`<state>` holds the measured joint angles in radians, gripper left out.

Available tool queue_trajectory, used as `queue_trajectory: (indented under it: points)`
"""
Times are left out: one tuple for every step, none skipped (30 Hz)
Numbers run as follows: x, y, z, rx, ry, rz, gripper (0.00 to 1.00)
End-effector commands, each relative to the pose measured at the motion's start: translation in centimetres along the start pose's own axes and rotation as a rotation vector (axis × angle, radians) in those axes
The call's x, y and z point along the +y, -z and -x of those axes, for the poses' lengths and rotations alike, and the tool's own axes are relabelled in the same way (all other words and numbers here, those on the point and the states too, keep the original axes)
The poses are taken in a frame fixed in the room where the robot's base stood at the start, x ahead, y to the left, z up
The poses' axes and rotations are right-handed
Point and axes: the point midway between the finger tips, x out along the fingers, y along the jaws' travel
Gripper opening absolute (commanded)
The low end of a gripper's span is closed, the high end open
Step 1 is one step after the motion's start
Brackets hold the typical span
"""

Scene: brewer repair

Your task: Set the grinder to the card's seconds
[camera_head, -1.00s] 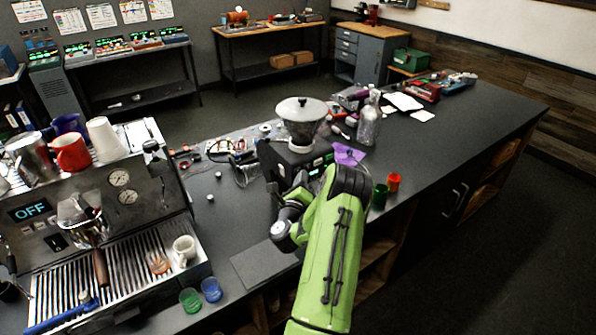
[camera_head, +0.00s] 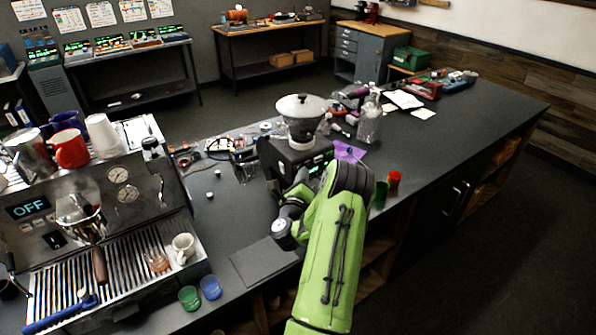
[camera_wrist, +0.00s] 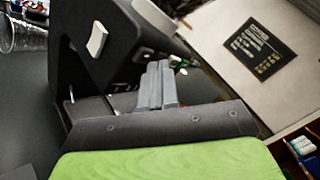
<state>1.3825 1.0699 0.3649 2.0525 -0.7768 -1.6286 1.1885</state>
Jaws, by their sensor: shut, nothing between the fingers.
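In the wrist view the grinder's black body (camera_wrist: 118,42) shows a pale switch-like part and several small buttons. My gripper (camera_wrist: 160,72) is shut and empty, its grey fingertips close to the buttons; I cannot tell whether they touch. The grinder's seconds reading cannot be read. A dark panel with rows of marks (camera_wrist: 262,50) shows in the wrist view; I cannot tell whether it is the card.
The espresso machine (camera_head: 95,210), its display reading OFF, stands at the left. Green (camera_head: 189,297) and blue (camera_head: 211,287) cups sit near the counter's front edge.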

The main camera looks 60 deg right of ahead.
Motion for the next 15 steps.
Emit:
queue_trajectory:
  points:
    - [0.23,0.49,0.22,0.001,0.0,0.001,0.0]
    - [0.15,0.54,0.31,0.001,0.001,0.0,0.0]
    - [0.06,0.59,0.39,0.001,0.001,0.0,0.0]
    - [0.02,0.6,0.43,0.001,0.001,0.0,0.0]
    - [-0.02,0.58,0.44,0.002,0.0,0.0,0.0]
    - [-0.06,0.54,0.44,0.002,0.0,-0.001,0.0]
    - [-0.09,0.51,0.43,0.002,0.0,-0.001,0.0]
    - [-0.11,0.49,0.43,0.002,0.0,-0.001,0.0]
    - [-0.13,0.47,0.42,0.002,0.0,0.0,0.0]
    - [-0.14,0.46,0.42,0.002,0.0,0.0,0.0]
    - [-0.15,0.46,0.43,0.001,0.0,0.0,0.0]
    - [-0.17,0.54,0.49,0.001,0.0,0.0,0.0]
    - [-0.19,0.65,0.6,0.001,0.0,0.0,0.0]
    - [-0.26,0.78,0.73,0.0,0.001,0.001,0.0]
    - [-0.34,1.01,0.94,-0.001,0.001,0.001,0.0]
